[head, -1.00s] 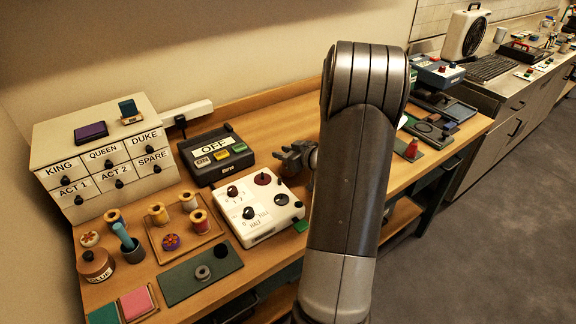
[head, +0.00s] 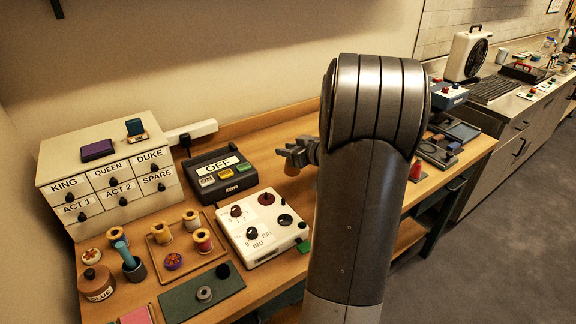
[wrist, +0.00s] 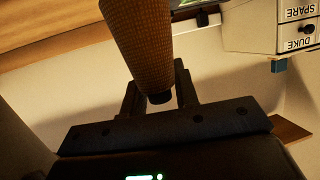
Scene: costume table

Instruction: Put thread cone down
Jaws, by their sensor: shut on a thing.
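My gripper (head: 300,151) is shut on the thread cone (head: 292,168), a brown-orange cone. In the head view the cone hangs below the jaws, over the wooden table (head: 285,125), to the right of the black box with the OFF sign. I cannot tell whether its base touches the wood. In the wrist view the textured cone (wrist: 140,45) has its narrow, dark-tipped end between the two fingers (wrist: 158,97). My arm hides part of the table behind it.
The OFF box (head: 220,172) and a white knob panel (head: 262,225) stand left of my gripper. A drawer cabinet (head: 108,180) and a tray of thread spools (head: 162,262) are farther left. A red piece (head: 416,170) stands right of my arm. Bare wood lies around the cone.

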